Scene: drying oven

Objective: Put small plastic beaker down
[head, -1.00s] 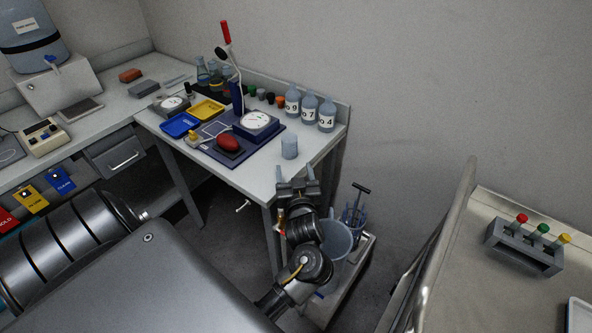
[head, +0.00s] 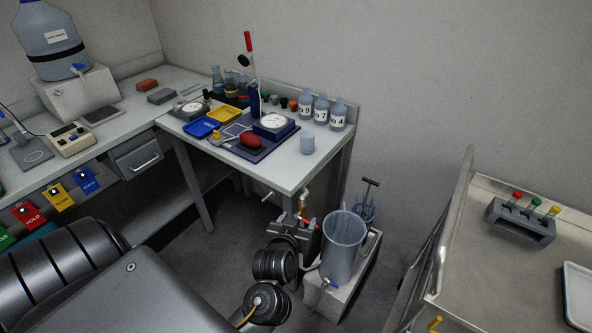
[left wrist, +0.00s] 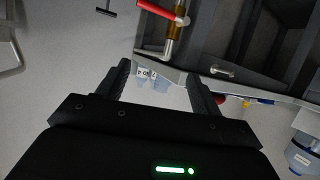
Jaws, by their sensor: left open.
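The small plastic beaker (head: 307,144) is a pale bluish cup. It stands upright on the front right part of the light-topped bench (head: 283,180), near its right edge. My left gripper (head: 292,222) is open and empty, below and in front of the bench's front corner, well apart from the beaker. In the left wrist view its two dark fingers (left wrist: 163,82) are spread with nothing between them. Small pale containers show beyond the fingers there, too small to tell apart surely. My right gripper is not in view.
Numbered bottles (head: 321,109) stand behind the beaker. A large grey bucket (head: 343,246) stands right beside my left gripper. A cart (head: 480,240) is at right.

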